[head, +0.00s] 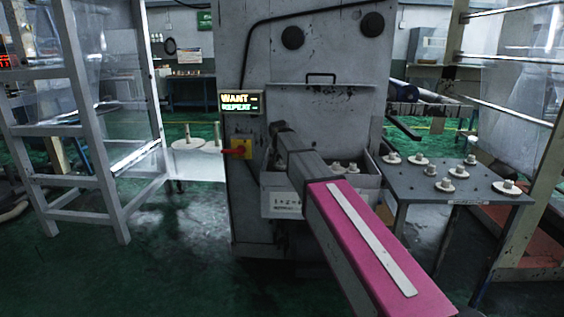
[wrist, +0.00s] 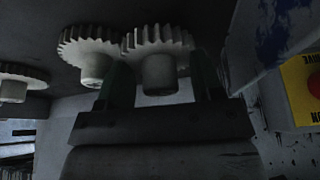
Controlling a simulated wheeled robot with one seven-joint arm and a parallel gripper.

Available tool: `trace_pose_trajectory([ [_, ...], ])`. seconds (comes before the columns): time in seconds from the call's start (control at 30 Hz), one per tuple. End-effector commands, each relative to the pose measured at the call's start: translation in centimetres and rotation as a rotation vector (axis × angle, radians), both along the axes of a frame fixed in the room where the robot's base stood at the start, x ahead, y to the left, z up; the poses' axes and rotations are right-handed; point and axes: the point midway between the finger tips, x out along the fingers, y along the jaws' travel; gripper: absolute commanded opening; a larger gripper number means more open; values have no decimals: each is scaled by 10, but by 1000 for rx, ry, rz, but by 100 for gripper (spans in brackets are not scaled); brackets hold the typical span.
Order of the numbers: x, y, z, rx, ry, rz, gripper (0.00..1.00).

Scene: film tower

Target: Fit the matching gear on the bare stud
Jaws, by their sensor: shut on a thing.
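My gripper (wrist: 160,85) is shut on the hub of a pale toothed gear (wrist: 158,42) in the wrist view. A second pale gear (wrist: 92,50) is close to its left, and I cannot tell if they touch. A third gear (wrist: 12,85) is cut off at the left edge. In the head view two thin upright posts, one left (head: 187,131) and one right (head: 217,134), stand by a pale disc (head: 187,145) left of the machine. I cannot tell whether either is the bare stud. The gripper's fingers and held gear are hidden in the head view.
The grey machine (head: 310,60) carries a lit sign (head: 240,102) and a yellow switch panel (head: 244,141). A grey bin (head: 368,188) with pale parts is beside my arm. Several pale gears lie on the right table (head: 415,182). A grey ladder frame (head: 95,110) stands left.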

Motion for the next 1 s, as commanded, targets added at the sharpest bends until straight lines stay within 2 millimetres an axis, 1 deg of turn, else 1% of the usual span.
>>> trace_pose_trajectory([
  [1.0,0,0,-13,0,-1,0,36],
])
